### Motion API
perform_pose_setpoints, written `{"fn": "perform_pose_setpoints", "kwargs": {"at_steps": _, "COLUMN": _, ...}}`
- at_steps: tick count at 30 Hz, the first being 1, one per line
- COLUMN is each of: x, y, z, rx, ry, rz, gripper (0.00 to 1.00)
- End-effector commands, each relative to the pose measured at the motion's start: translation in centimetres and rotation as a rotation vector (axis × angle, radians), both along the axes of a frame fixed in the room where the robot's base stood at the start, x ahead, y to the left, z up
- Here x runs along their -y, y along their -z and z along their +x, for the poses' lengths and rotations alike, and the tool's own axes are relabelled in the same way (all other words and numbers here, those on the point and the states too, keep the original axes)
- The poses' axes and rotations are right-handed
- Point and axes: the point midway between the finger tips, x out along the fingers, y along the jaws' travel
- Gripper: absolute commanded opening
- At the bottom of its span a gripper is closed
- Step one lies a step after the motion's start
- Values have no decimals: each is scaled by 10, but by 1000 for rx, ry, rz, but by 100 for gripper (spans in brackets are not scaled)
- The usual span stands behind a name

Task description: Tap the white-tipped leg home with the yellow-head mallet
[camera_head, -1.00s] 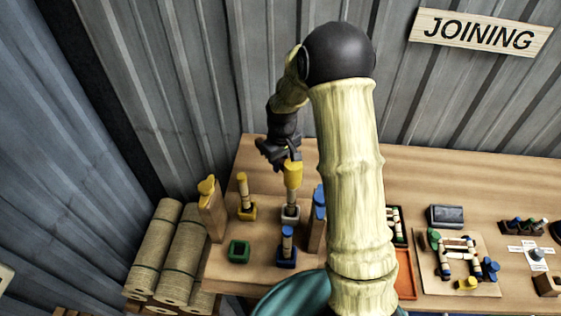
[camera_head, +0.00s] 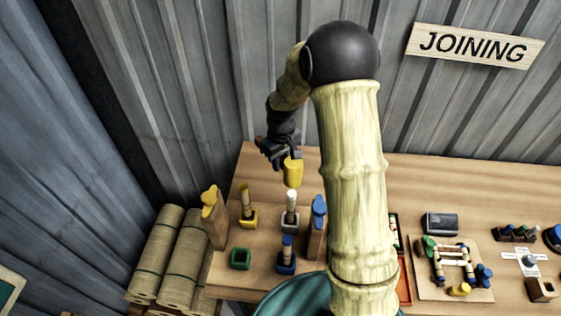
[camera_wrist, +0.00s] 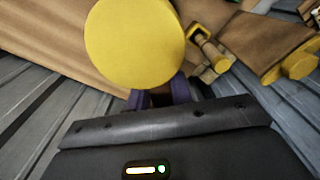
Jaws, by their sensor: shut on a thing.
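The yellow-head mallet (camera_head: 293,173) is held by my gripper (camera_head: 281,157), its head just above and behind the white-tipped leg in the head view. In the wrist view the round yellow mallet head (camera_wrist: 134,42) fills the upper middle, beyond the dark fingers of my gripper (camera_wrist: 160,98). The handle is mostly hidden. The white-tipped leg (camera_head: 291,203) stands upright in a pale grey socket block (camera_head: 289,223). A small gap shows between the head and the white tip. The leg is hidden in the wrist view.
A yellow-tipped leg in a yellow block (camera_head: 247,219) stands to the left, a blue-tipped leg in a blue block (camera_head: 286,262) in front. An empty green block (camera_head: 240,259) sits front left. Upright posts with yellow (camera_head: 211,198) and blue (camera_head: 319,207) tops flank the group.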

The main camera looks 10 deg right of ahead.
Motion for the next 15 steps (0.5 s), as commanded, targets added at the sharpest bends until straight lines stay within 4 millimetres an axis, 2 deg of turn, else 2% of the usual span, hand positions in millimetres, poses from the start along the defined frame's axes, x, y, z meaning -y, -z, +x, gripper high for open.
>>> {"fn": "perform_pose_setpoints", "kwargs": {"at_steps": 1, "x": 0, "y": -10, "z": 0, "rx": 2, "ry": 0, "rz": 0, "gripper": 0}}
{"fn": "perform_pose_setpoints", "kwargs": {"at_steps": 6, "x": 0, "y": -25, "z": 0, "rx": 2, "ry": 0, "rz": 0, "gripper": 0}}
{"fn": "perform_pose_setpoints", "kwargs": {"at_steps": 15, "x": 0, "y": -27, "z": 0, "rx": 1, "ry": 0, "rz": 0, "gripper": 0}}
